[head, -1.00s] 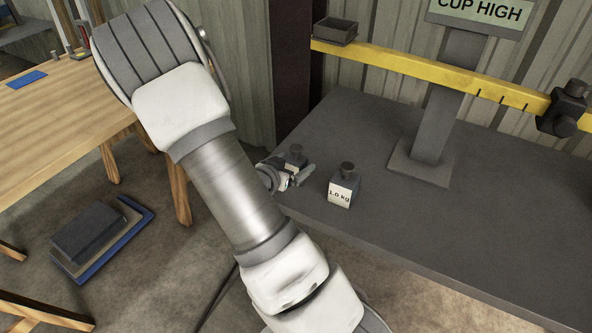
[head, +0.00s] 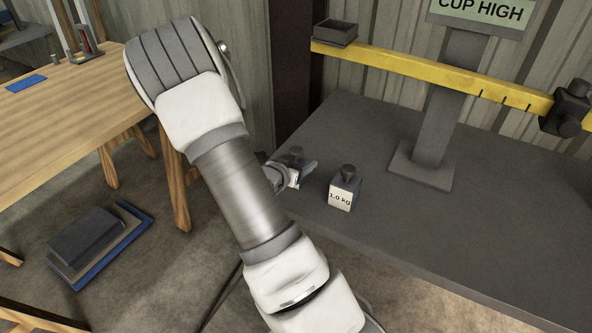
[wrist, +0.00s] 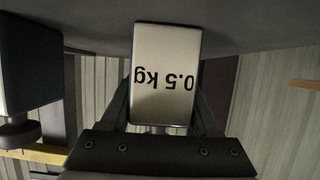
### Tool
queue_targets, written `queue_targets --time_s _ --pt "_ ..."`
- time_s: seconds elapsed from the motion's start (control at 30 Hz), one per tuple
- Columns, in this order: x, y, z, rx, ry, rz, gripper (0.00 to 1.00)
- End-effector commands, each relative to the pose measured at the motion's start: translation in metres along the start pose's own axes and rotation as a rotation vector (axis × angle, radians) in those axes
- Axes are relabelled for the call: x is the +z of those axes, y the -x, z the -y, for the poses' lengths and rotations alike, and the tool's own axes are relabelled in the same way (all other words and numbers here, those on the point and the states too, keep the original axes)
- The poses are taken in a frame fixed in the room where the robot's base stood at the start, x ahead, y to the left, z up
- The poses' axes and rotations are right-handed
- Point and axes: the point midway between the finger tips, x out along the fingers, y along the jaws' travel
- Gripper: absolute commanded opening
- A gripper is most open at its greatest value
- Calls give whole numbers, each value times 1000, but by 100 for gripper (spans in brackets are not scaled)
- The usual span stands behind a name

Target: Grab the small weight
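The small weight, marked 0.5 kg, fills the middle of the wrist view (wrist: 166,70), its label upside down there. In the head view its dark knob (head: 295,152) shows at the near left corner of the grey bench, the rest partly hidden by my gripper. My gripper (head: 300,172) is low at that corner, a finger passing close to the weight. In the wrist view the fingers (wrist: 165,108) stand on both sides of the weight; whether they press on it I cannot tell. A larger weight marked 1.0 kg (head: 343,188) stands just right of my gripper.
The grey bench (head: 480,225) is clear towards the right front. The scale's post (head: 436,120) and yellow beam (head: 420,72) rise behind, with a small dark tray (head: 336,32) on the beam's left end. A wooden table (head: 60,115) stands at left.

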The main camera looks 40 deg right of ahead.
Motion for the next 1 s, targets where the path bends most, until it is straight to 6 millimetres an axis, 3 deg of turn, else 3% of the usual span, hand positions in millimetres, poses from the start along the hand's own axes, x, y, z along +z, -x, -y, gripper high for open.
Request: queue_targets --time_s 0.03,0.27,0.7,1.0 --pt "0 0 0 0 0 0 40" --pt "0 0 0 0 0 0 0" --pt "-4 2 0 -1 -2 -3 0" --pt "-53 22 1 -3 -6 -4 0"
